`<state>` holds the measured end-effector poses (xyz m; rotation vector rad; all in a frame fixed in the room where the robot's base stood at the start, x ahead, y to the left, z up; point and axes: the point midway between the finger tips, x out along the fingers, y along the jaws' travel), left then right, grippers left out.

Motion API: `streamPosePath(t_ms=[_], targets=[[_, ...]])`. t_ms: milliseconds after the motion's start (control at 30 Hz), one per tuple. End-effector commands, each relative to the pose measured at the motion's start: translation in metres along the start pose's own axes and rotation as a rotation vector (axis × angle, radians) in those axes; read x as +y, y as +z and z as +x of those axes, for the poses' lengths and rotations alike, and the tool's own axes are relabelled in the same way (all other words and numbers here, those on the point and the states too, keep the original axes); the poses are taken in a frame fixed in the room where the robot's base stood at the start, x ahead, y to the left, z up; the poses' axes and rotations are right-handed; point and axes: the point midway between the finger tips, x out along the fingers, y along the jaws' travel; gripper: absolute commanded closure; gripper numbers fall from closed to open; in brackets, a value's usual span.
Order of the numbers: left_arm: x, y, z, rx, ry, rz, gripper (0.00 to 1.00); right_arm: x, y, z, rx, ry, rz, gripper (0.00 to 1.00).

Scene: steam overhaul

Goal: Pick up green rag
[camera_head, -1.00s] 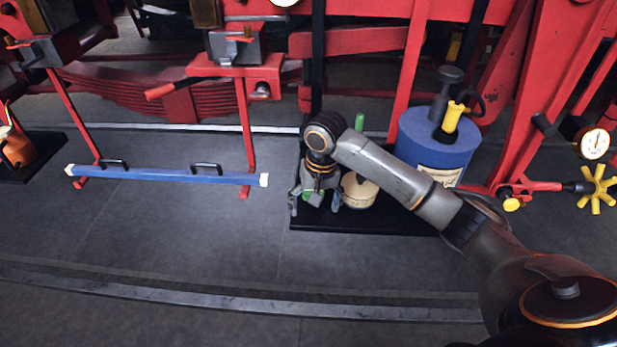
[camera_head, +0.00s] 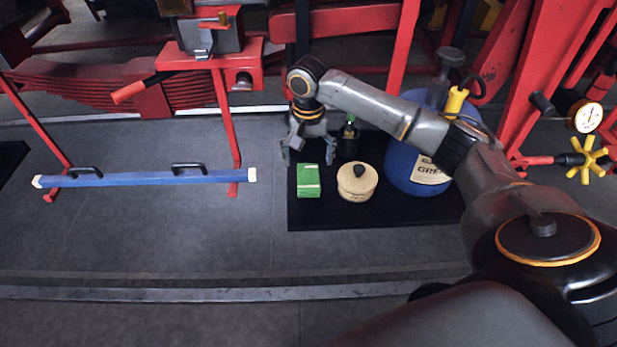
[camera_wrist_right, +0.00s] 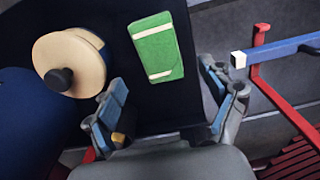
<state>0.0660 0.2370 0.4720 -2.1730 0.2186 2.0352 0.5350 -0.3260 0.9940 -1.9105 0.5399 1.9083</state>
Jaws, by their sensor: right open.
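The green rag (camera_head: 308,181) is a folded rectangle with pale stripes. It lies flat on the left part of a black mat (camera_head: 335,215) on the floor. In the right wrist view the rag (camera_wrist_right: 157,48) lies beyond the fingertips, roughly in line with the gap between them. My right gripper (camera_head: 306,153) is open and empty, just behind the rag in the head view. In the right wrist view its fingers (camera_wrist_right: 162,98) are spread wide apart. My left gripper is not in view.
A cream round tin with a black knob (camera_head: 357,183) stands right of the rag. A dark bottle (camera_head: 348,138) is behind it. A blue grease drum (camera_head: 410,170) stands further right. A blue bar (camera_head: 150,179) lies left, by red stands. The floor in front is clear.

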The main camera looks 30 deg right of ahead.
Motion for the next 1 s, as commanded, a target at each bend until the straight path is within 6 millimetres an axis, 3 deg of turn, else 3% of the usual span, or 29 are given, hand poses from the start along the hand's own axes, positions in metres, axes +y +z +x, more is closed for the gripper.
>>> streamPosePath(t_ms=[133, 400, 567, 767, 1000], targets=[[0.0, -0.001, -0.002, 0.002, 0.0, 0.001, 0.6, 0.0, 0.001, 0.009, 0.0, 0.001, -0.001, 0.17], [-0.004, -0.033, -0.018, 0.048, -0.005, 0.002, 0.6, 0.002, 0.01, 0.045, -0.002, 0.001, -0.001, 0.17], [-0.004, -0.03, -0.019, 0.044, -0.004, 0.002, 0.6, 0.002, 0.009, 0.058, 0.001, 0.001, -0.001, 0.17], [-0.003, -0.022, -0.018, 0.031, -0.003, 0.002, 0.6, 0.002, 0.009, 0.06, 0.002, 0.0, -0.002, 0.17], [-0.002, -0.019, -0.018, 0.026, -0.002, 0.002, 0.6, 0.002, 0.009, 0.06, 0.002, 0.0, -0.002, 0.62]])
